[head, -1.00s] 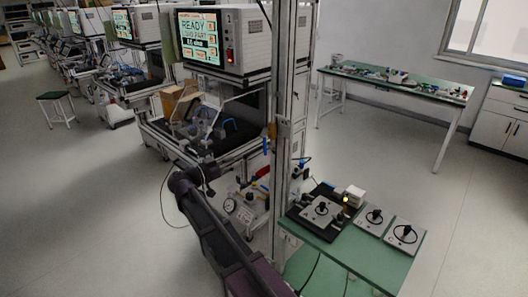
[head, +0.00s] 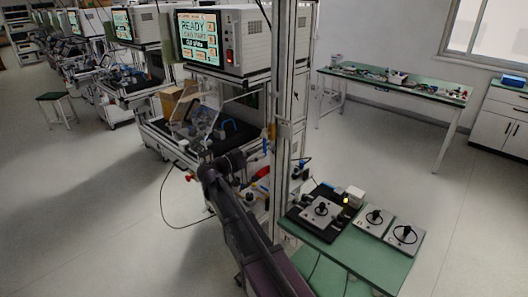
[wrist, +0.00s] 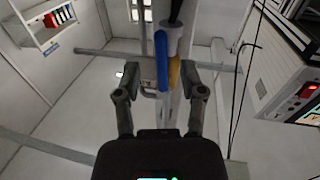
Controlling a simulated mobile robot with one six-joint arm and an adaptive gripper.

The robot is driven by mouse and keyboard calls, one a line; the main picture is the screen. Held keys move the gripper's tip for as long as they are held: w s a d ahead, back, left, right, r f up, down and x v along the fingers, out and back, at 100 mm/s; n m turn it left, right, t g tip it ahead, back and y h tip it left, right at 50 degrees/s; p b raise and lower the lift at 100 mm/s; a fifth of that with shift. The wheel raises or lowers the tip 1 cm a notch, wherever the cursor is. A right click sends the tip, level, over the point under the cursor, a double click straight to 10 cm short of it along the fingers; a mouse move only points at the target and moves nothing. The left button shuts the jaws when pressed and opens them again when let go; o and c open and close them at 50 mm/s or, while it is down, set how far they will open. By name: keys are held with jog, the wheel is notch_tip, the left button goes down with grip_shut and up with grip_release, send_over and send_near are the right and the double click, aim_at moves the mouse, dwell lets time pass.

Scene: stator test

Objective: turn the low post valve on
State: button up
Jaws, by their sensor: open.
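In the wrist view a long blue lever (wrist: 161,62) and a yellow lever (wrist: 174,72) show beside a pale post, between and beyond my fingertips. Both run nearly along the picture's vertical. My gripper (wrist: 160,75) is open, with one finger on each side of them; I cannot tell whether it touches either. In the head view the metal post (head: 284,120) carries a yellow part (head: 272,131) and a blue part (head: 266,147). I cannot tell which is the low post valve. My arm hides much of the post's lower left side.
A green bench (head: 349,258) with several grey knob plates stands right of the post. A workstation with a lit monitor (head: 198,38) stands behind and left. A loose cable (head: 163,205) hangs down to the floor. Open floor lies at left and right.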

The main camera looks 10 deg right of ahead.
aim_at(265, 150)
jog(key=shift+x, duration=2.05)
jog(key=shift+c, duration=0.2)
grip_shut()
